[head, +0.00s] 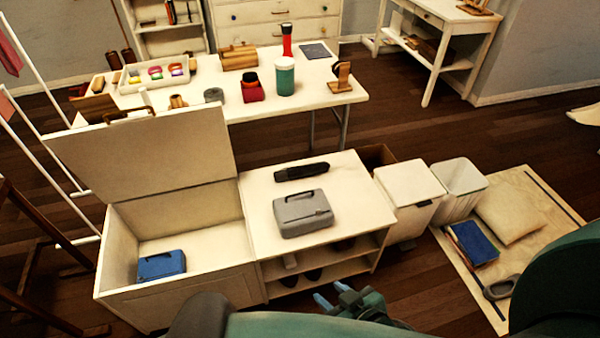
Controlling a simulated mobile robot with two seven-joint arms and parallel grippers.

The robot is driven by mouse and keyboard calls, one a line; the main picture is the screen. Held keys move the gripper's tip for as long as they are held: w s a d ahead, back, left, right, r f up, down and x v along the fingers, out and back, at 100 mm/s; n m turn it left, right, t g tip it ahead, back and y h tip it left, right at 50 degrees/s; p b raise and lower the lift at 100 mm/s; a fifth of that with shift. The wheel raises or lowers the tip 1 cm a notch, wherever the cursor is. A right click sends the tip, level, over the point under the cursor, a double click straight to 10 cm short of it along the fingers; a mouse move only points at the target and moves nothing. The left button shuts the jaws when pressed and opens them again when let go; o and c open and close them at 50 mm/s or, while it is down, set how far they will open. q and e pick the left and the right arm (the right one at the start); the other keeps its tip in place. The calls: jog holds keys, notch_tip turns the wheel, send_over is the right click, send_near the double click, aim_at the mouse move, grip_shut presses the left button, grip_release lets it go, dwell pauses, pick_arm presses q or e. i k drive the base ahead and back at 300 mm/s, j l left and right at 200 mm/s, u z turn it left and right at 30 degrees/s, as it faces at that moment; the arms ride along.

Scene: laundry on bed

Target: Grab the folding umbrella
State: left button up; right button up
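A dark, elongated object that looks like the folding umbrella (301,171) lies flat on top of the low white shelf unit (255,190), near its back edge. A grey case (303,213) lies in front of it on the same top. My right gripper (333,294) is low in the head view, in front of the shelf unit and well apart from the umbrella. Its two bluish fingertips are spread with a gap, and nothing shows between them. My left gripper is not in view.
An open white chest (110,252) with a blue case (161,265) inside stands left of the shelf unit, its lid raised. White bins (410,183) stand to the right. A cluttered table (245,108) is behind. The shelf top around the umbrella is mostly clear.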

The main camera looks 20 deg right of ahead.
aim_at(298, 171)
jog(key=i+l+z, duration=0.1)
jog(key=l+z, duration=0.2)
jog(key=i+l+z, duration=0.1)
jog(key=l+z, duration=0.25)
jog(key=l, duration=0.2)
jog(key=i+l+z, duration=0.15)
jog(key=i, duration=0.4)
jog(key=i+l+z, duration=0.15)
jog(key=i+l, duration=0.15)
jog(key=i, duration=0.25)
